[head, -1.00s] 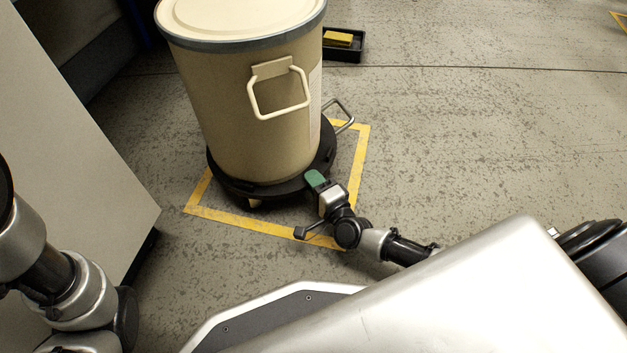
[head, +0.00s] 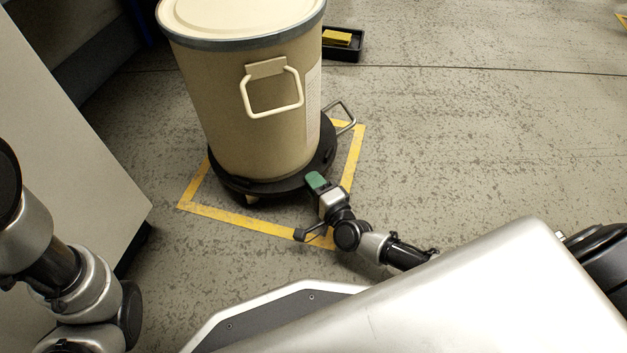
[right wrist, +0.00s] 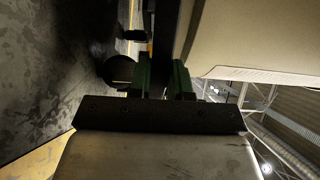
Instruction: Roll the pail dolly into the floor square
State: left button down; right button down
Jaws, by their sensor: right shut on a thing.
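The tan pail (head: 262,115) stands upright on the round black dolly (head: 231,183). The dolly has a metal loop handle (head: 346,116) at its right. The yellow floor square (head: 240,221) shows in front and to the right of the dolly; its far left part is hidden behind the pail and dolly. The dolly lies largely over the square; I cannot tell whether its far left rim is inside the line. My right gripper (head: 316,182), green-tipped, is shut on the near right rim of the dolly. In the right wrist view its green fingers (right wrist: 160,78) stand beside the pail. My left gripper is out of view.
A pale cabinet (head: 75,130) stands at the left. A black tray (head: 343,53) with a yellow item lies on the floor behind the pail. Another yellow marking (head: 622,21) shows at the far right.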

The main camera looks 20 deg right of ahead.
jog(key=shift+s+d+f, duration=0.15)
jog(key=shift+s+d, duration=0.05)
jog(key=shift+d, duration=0.4)
jog(key=c, duration=1)
grip_release()
jog(key=shift+o, duration=0.2)
jog(key=shift+a, duration=0.15)
jog(key=shift+s, duration=0.3)
jog(key=s+p, duration=0.1)
jog(key=s, duration=0.2)
jog(key=s+d+p, duration=0.1)
jog(key=s+p, duration=0.1)
jog(key=s, duration=0.1)
jog(key=s+p, duration=0.2)
jog(key=s, duration=0.1)
jog(key=shift+s+d+r, duration=0.2)
jog(key=shift+s+d, duration=0.05)
jog(key=shift+d, duration=0.1)
jog(key=shift+s+f, duration=0.1)
jog(key=shift+s, duration=0.2)
